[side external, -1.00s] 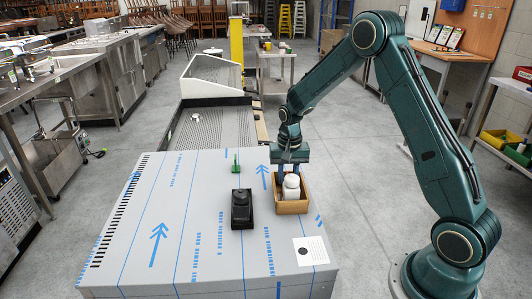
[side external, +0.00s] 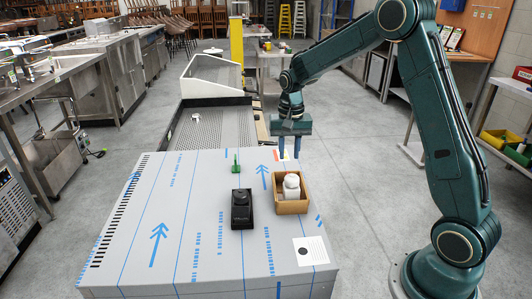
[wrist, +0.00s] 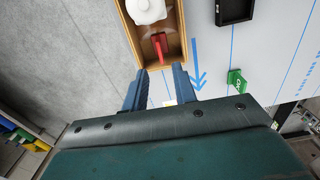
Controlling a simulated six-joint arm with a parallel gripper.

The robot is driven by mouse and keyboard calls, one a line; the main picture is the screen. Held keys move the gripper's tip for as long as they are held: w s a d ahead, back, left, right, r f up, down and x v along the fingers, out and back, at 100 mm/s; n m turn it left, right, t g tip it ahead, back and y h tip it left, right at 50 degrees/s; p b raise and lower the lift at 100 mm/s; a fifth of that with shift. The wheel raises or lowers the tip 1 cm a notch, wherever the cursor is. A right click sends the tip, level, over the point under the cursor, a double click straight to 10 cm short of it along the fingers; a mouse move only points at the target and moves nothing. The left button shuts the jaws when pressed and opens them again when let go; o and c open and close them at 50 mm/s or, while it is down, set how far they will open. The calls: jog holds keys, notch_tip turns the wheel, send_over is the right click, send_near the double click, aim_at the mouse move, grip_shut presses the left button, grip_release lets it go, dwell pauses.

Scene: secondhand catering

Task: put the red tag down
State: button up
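I cannot make the tag out in the side external view. The box (side external: 291,207) stands on the grey table and holds the bottle (side external: 291,187) upright. My gripper (side external: 290,155) is above the table's far edge, behind the box. In the wrist view my gripper (wrist: 160,72) has its two fingers apart, with nothing held between them. The fingertips are just short of the box's near wall in that picture, clear of the tag.
A black tray (side external: 234,222) with a dark object in it stands left of the box. A small green marker (side external: 236,168) stands near the far edge. A white card (side external: 310,251) lies at the front right. The left half of the table (side external: 140,240) is clear.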

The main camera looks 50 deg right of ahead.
notch_tip(320, 180, up, 4)
jog(key=shift+f, duration=0.25)
dwell(0.5)
jog(key=s+a+r+n+t, duration=0.3)
jog(key=s+a+r+n, duration=0.2)
jog(key=s+a+r, duration=0.55)
jog(key=s+a+n+t, duration=0.2)
jog(key=s+n, duration=0.2)
jog(key=s, duration=1.2)
jog(key=shift+a+r+n+t, duration=0.25)
jog(key=shift+r+n+t, duration=0.05)
jog(key=shift+r, duration=0.05)
